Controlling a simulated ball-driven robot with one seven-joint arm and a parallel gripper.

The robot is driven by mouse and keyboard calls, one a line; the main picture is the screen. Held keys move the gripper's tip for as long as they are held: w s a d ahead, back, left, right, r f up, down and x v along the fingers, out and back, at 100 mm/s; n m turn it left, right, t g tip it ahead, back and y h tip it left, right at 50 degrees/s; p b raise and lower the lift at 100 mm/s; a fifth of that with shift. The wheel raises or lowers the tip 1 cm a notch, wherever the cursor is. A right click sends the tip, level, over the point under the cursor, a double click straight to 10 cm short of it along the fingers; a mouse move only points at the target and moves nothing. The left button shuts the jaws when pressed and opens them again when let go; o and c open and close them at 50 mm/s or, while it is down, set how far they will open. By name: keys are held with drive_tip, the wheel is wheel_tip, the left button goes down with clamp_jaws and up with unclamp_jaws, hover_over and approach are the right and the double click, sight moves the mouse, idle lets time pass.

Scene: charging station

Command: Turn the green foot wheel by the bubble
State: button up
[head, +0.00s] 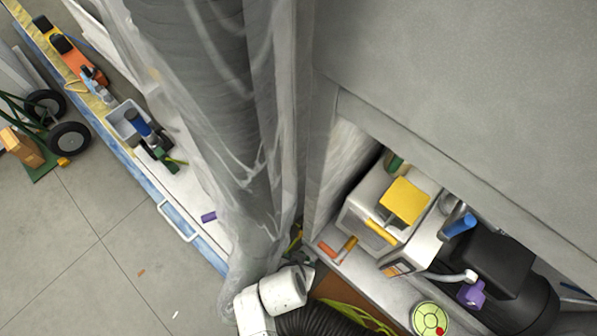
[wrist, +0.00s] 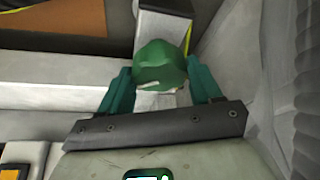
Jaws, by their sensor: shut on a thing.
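The green foot wheel (wrist: 160,66) is a rounded, lobed knob with a pale mark on its lower front. It sits at the foot of a light post in the wrist view. My gripper (wrist: 160,78) has one teal finger on each side of the wheel and is shut on it. In the head view my white arm reaches down beside the curtain, and the wheel and fingers cannot be made out. A round pale green disc (head: 429,318) with a red dot lies at the lower right; it may be the bubble level, but the bubble itself is too small to tell.
A translucent curtain (head: 215,90) hangs close left of my arm. A grey panel (head: 470,80) overhangs the right. A white box with a yellow top (head: 404,200), a black machine (head: 492,262) and a purple knob (head: 471,293) crowd the right. The floor (head: 90,255) at left is mostly clear.

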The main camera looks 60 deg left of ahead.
drive_tip(key=shift+m+h, duration=0.3)
drive_tip(key=shift+m, duration=0.4)
drive_tip(key=shift+b, duration=0.3)
drive_tip(key=o, duration=0.8)
drive_tip(key=shift+c, duration=0.2)
drive_tip(key=shift+r, duration=0.1)
